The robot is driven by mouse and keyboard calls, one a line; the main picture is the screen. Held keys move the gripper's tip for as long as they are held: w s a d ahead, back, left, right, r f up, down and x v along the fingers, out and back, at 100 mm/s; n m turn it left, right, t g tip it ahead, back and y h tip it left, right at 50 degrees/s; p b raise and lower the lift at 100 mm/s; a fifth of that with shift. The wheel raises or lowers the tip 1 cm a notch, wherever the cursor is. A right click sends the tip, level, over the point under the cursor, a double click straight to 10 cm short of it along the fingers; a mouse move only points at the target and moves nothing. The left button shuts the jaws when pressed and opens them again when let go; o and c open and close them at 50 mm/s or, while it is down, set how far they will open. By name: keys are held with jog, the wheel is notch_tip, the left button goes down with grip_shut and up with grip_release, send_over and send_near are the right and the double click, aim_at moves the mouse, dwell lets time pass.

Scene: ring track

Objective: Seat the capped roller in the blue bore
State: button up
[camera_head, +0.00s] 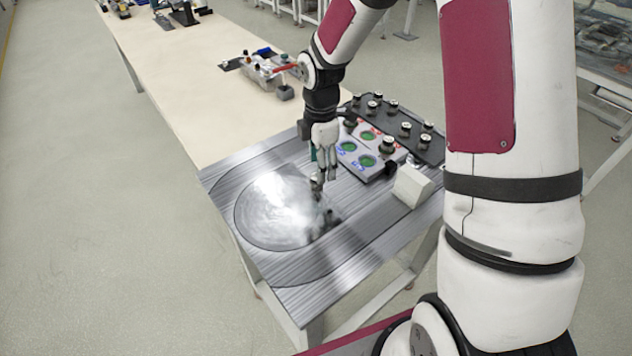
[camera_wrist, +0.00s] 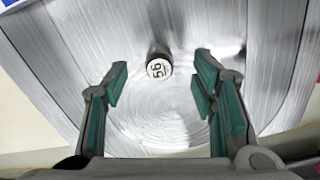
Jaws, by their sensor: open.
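A capped roller (camera_head: 316,186) stands on the round plate of the brushed metal table. In the wrist view the roller (camera_wrist: 158,66) shows a pale cap with black digits and a dark body. My gripper (camera_head: 326,172) is open in the head view, just above and beside the roller. In the wrist view the green-padded fingers of my gripper (camera_wrist: 160,88) are apart, with the roller beyond the gap between their tips. A light block (camera_head: 378,165) with several round green-looking bores lies behind my gripper. Blue marks sit beside its nearer bores, red marks beside farther ones.
A black rack (camera_head: 430,150) with several capped rollers stands behind the bore block. A white box (camera_head: 412,186) sits at the table's right. A cluttered tray (camera_head: 262,66) lies on the long beige table beyond. The round metal plate (camera_head: 270,215) is clear to the left.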

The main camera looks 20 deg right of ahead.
jog(key=f, duration=0.2)
jog(key=a+f, duration=0.1)
jog(key=f, duration=0.2)
grip_shut()
